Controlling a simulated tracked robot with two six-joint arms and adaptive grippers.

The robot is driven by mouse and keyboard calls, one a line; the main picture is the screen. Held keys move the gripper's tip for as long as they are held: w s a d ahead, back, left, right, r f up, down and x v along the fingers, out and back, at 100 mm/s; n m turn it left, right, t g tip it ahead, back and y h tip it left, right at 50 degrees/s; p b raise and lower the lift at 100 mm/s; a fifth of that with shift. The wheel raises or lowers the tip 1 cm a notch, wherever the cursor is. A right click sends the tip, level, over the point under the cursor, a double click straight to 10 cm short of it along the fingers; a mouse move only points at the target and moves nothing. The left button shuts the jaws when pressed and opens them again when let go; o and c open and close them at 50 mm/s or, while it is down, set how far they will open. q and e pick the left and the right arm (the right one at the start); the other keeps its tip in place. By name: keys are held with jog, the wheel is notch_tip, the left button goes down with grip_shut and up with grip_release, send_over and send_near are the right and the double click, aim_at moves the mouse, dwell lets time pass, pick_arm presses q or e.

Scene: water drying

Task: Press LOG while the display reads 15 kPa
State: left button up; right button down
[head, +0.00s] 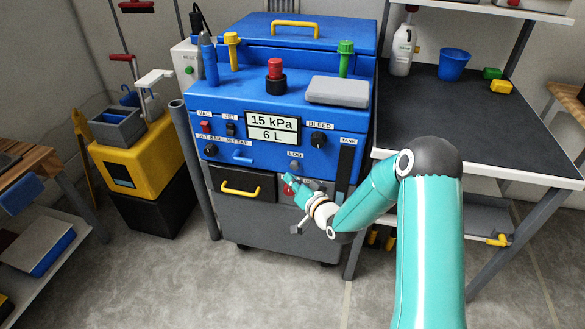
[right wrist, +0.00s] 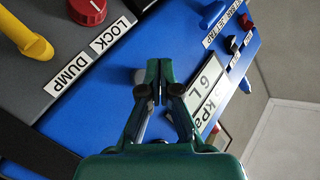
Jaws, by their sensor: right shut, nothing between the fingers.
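The display (head: 272,122) on the front of the blue machine reads 15 kPa above 6 L. It also shows, turned and partly covered by my gripper, in the right wrist view (right wrist: 211,76). The LOG button (head: 294,166) sits below its LOG label, under the display. My right gripper (head: 287,178) is just below the LOG button in the head view, shut and empty. In the right wrist view its closed fingertips (right wrist: 154,68) point at the blue panel. I cannot tell whether they touch the button. My left gripper is out of view.
A black BLEED knob (head: 318,139) sits right of the display. A red emergency button (head: 275,72) stands on top. The wrist view shows a red knob (right wrist: 86,10) by DUMP and LOCK labels and a yellow handle (right wrist: 27,35). A dark-topped table (head: 470,110) is at right.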

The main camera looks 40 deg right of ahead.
jog(key=shift+w+d, duration=0.4)
jog(key=shift+d, duration=0.1)
dwell(1.2)
jog(key=shift+w+d+b, duration=0.3)
jog(key=shift+b, duration=0.1)
jog(key=shift+w+d+r, duration=0.1)
jog(key=shift+w+d, duration=0.25)
jog(key=shift+d, duration=0.1)
dwell(0.9)
jog(key=shift+s+a+b, duration=0.1)
jog(key=shift+a+b, duration=0.05)
jog(key=shift+b, duration=0.2)
jog(key=shift+s+a+b, duration=0.3)
jog(key=shift+s+a, duration=0.2)
jog(key=shift+a, duration=0.1)
